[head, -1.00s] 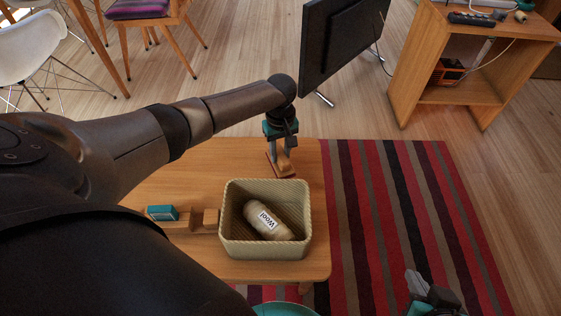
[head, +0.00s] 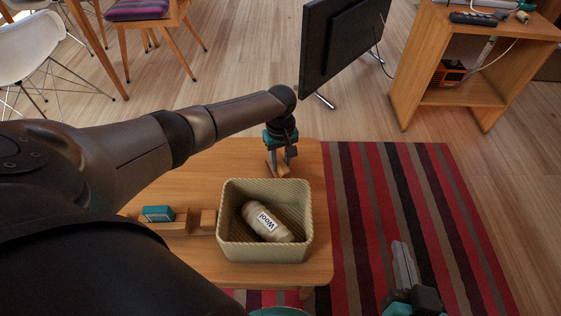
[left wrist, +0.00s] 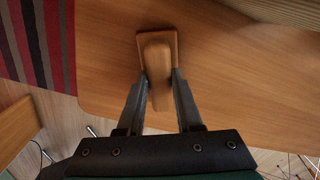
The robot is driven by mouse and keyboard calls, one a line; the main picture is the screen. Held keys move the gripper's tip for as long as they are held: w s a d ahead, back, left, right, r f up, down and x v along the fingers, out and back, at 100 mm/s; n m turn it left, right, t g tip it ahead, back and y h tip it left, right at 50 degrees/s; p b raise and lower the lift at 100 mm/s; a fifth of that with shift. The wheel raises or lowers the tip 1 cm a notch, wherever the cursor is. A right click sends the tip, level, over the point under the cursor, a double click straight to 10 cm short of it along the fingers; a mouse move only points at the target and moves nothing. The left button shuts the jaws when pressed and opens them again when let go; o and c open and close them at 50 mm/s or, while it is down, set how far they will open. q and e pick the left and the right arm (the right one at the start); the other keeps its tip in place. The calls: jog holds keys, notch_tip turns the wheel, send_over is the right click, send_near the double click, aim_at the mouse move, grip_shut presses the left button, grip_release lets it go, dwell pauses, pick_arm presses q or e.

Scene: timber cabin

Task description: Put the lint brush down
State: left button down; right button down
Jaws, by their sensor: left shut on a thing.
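The lint brush (left wrist: 157,48) has a rounded wooden handle and a reddish-brown flat base. It shows in the left wrist view above or on the wooden tabletop; I cannot tell if its base touches. My left gripper (left wrist: 160,82) is shut on its handle, one finger on each side. In the head view the left gripper (head: 279,166) is low over the far right part of the coffee table (head: 235,155), behind the basket, and the brush is mostly hidden by the fingers. My right gripper (head: 404,270) is over the rug, away from the table; its jaw opening is unclear.
A striped rug (head: 370,200) borders the table's right. Bare tabletop lies behind the basket.

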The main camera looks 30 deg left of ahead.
pick_arm(q)
jog(key=shift+f, duration=0.1)
jog(key=shift+f, duration=0.1)
jog(key=c, duration=0.6)
grip_release()
